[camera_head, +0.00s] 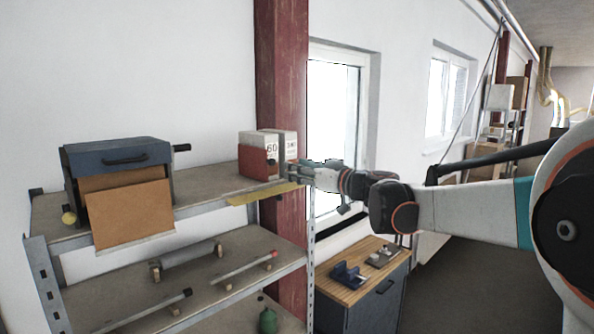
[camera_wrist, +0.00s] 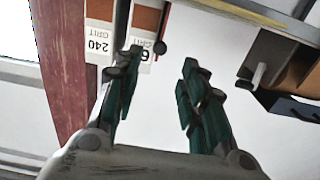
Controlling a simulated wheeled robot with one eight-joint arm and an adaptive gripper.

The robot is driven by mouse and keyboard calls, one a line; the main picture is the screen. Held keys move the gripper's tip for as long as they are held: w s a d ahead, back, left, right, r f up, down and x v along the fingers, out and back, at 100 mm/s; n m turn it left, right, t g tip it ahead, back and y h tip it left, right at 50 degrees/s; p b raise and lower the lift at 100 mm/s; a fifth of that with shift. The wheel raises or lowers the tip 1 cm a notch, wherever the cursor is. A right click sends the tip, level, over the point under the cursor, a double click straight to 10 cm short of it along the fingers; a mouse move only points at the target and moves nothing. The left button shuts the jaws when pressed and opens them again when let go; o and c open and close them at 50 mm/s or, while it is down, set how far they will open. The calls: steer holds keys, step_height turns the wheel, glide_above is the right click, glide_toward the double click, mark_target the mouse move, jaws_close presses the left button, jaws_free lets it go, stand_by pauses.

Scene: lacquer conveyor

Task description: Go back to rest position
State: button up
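My gripper (camera_head: 300,174) is at the front edge of the upper shelf, just right of the sandpaper boxes, with the arm reaching in from the right. In the wrist view my gripper (camera_wrist: 160,85) has its two green-padded fingers apart, with nothing held between them. The 60 grit box (camera_head: 258,162) and the 240 grit box (camera_head: 291,146) stand side by side on the shelf. In the wrist view the 240 box (camera_wrist: 98,45) and the 60 box (camera_wrist: 143,58) appear upside down close beyond the left finger; whether they touch it I cannot tell.
The metal shelf (camera_head: 215,198) holds a blue dispenser (camera_head: 117,157) with brown paper at left. A yellow strip (camera_head: 265,194) lies along its front edge. Rollers and a green bottle (camera_head: 267,320) sit lower. A wooden-topped cabinet (camera_head: 352,288) stands below the arm. Open floor lies right.

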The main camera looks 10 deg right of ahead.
steer(key=s+a+f+g+h+b, duration=0.1)
steer(key=s+a+f+g+b, duration=0.3)
steer(key=s+f+b, duration=0.85)
steer(key=s+d+f+m+g+h+b, duration=0.1)
steer(key=s+f+b, duration=0.4)
steer(key=s+f, duration=0.5)
steer(key=s+d+f+m+g+h+b, duration=0.1)
steer(key=s+d+f+m+h+b, duration=0.2)
steer(key=s+f, duration=0.7)
steer(key=s+d+f+m+g+h+b, duration=0.2)
steer(key=s+f+b, duration=0.7)
steer(key=f, duration=1.4)
steer(key=s+d+h, duration=0.1)
steer(key=d+h, duration=0.1)
steer(key=h, duration=0.1)
steer(key=shift+d+m, duration=0.4)
steer(key=shift+f, duration=0.1)
